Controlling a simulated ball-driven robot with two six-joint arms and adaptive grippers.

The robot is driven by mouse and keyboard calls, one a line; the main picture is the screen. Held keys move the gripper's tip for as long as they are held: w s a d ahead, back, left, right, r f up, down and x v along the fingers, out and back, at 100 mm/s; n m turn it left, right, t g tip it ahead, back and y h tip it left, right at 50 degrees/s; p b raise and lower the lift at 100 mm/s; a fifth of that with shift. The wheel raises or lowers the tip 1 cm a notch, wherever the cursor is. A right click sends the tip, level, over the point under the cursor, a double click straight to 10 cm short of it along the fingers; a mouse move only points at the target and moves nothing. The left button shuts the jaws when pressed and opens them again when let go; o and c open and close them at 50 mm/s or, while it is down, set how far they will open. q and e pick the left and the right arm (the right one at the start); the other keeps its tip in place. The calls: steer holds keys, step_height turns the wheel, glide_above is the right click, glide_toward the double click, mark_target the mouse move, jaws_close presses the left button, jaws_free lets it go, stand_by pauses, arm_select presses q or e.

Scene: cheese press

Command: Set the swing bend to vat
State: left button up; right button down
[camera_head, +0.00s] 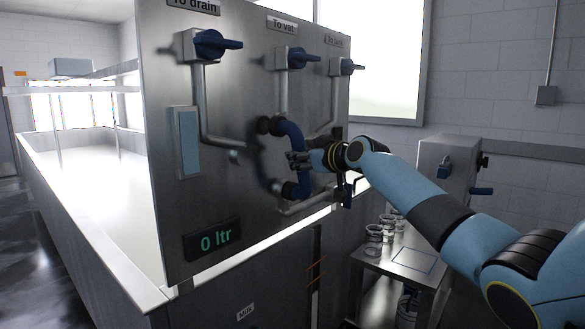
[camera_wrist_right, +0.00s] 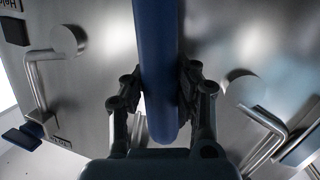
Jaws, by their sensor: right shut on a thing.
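The blue swing bend (camera_head: 293,138) is a curved pipe on the front of the steel panel. Its upper end lies by a dark round fitting near the foot of the pipe under the "To vat" label (camera_head: 283,24); whether it is seated there I cannot tell. Its lower end is by a dark fitting lower on the panel. My right gripper (camera_head: 300,160) is shut on the bend and hides part of it. In the right wrist view the bend (camera_wrist_right: 155,55) runs upright between both fingers (camera_wrist_right: 158,88). My left gripper is not in view.
A display reads "0 ltr" (camera_head: 214,240). A low table with glasses (camera_head: 374,233) stands right of the panel. A long vat (camera_head: 90,190) lies left.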

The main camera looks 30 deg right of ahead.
steer(key=shift+w+d+r+m+g+y+b, duration=0.1)
steer(key=shift+w+d+m+g+b, duration=0.05)
steer(key=shift+d+m+b, duration=0.3)
steer(key=shift+w+d+r+m+g+y+b, duration=0.1)
steer(key=shift+w+d+m+b, duration=0.15)
steer(key=shift+d, duration=0.3)
steer(key=shift+w+d+r+m+g+y+b, duration=0.1)
steer(key=shift+d+m+g+b, duration=0.1)
steer(key=shift+d+m, duration=0.25)
steer(key=shift+d, duration=0.1)
steer(key=c, duration=1)
jaws_free()
steer(key=shift+s+d+f, duration=0.1)
steer(key=shift+d, duration=0.05)
steer(key=shift+a, duration=0.2)
steer(key=v, duration=1.2)
steer(key=shift+d+f, duration=0.1)
steer(key=shift+f, duration=0.1)
